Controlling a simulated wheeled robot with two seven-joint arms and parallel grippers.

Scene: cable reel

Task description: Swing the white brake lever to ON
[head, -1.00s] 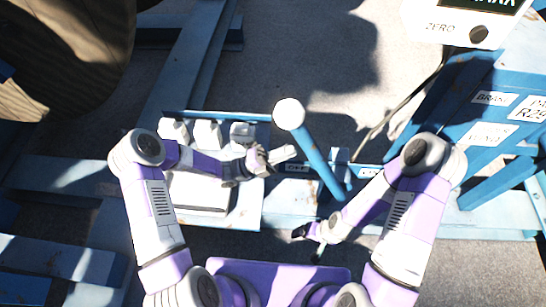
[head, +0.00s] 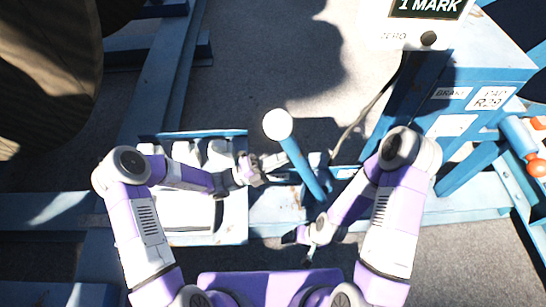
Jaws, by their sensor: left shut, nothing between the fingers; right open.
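The brake lever is a blue bar (head: 303,171) topped by a white round knob (head: 278,125). It leans with its knob toward the upper left, and its foot is by the blue cross rail. My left gripper (head: 277,162) is shut and empty, just left of the bar below the knob. I cannot tell whether its fingers touch the bar. My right gripper (head: 296,243) is open and empty, low and in front of the lever's foot. A small label (head: 345,172) is on the rail right of the lever; its text is too small to read.
An orange-tipped part (head: 537,165) is at the right edge. A large wooden reel (head: 45,70) fills the upper left.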

